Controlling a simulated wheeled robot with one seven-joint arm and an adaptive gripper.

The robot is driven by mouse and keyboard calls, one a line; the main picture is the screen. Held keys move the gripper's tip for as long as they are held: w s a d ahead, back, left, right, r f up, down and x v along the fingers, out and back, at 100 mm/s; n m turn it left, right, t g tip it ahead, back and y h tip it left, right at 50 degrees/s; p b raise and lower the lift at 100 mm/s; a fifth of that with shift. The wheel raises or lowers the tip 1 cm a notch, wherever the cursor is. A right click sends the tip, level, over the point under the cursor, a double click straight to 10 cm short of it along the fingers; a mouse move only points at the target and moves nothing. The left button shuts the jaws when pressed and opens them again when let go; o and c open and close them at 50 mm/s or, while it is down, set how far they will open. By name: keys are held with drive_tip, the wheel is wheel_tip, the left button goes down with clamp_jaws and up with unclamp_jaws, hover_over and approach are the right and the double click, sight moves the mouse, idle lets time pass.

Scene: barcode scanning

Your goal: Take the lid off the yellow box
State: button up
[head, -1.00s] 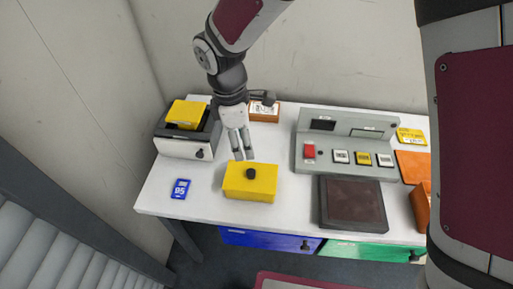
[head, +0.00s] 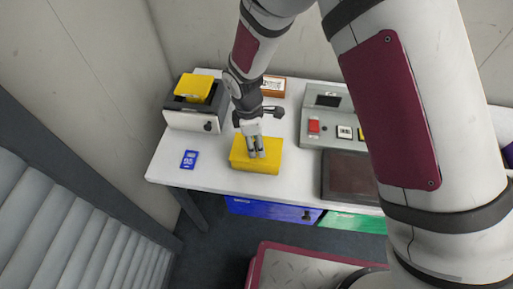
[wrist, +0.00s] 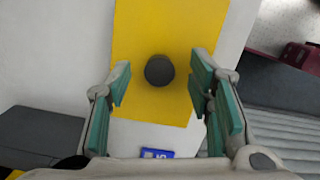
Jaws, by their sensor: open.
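The yellow box (head: 240,160) sits on the white table, with its flat yellow lid (wrist: 165,30) on top. A dark round knob (wrist: 159,70) stands up from the lid in the wrist view. My gripper (head: 257,154) is over the box, pointing down. Its fingers are open, one on each side of the knob and apart from it in the wrist view. In the head view the fingers hide the knob. I cannot tell how high the fingertips are above the lid.
A blue card (head: 189,159) lies left of the box. A grey device (head: 190,119) with a yellow piece (head: 194,87) on it stands behind left. A grey panel (head: 315,113) with a red button and a dark pad (head: 346,176) are to the right.

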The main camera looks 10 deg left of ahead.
drive_tip(key=shift+f, duration=0.25)
clamp_jaws()
drive_tip(key=shift+r, duration=0.1)
